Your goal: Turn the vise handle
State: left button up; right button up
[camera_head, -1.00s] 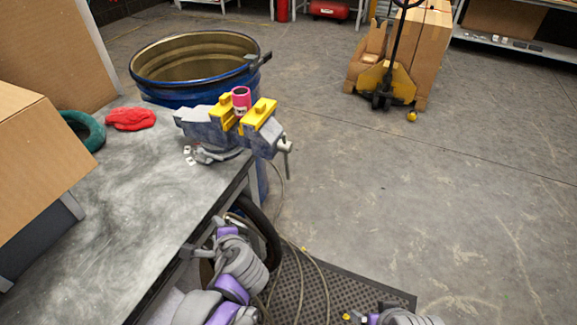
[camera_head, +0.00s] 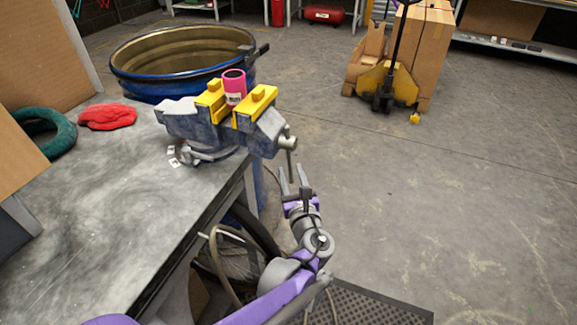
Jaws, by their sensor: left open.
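The blue-grey vise (camera_head: 205,125) is mounted on the corner of the workbench. Its yellow jaw pads hold a pink cylinder (camera_head: 234,86) upright between them. The vise handle (camera_head: 289,155) is a thin grey bar hanging near vertical from the screw end at the vise's right. My left gripper (camera_head: 291,180) is just below the handle, fingers pointing up, open, with the handle's lower end close to the fingertips. I cannot tell whether they touch. My right gripper is not in view.
The grey workbench (camera_head: 100,220) carries a red cloth (camera_head: 107,117) and a green ring (camera_head: 42,135). A blue drum (camera_head: 180,65) stands behind the vise. A pallet jack with boxes (camera_head: 400,60) stands further back. The floor at right is clear.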

pick_arm(q)
jog(key=x, duration=0.3)
jog(key=shift+w+a, duration=0.15)
jog(key=shift+w, duration=0.2)
grip_shut()
dwell(1.2)
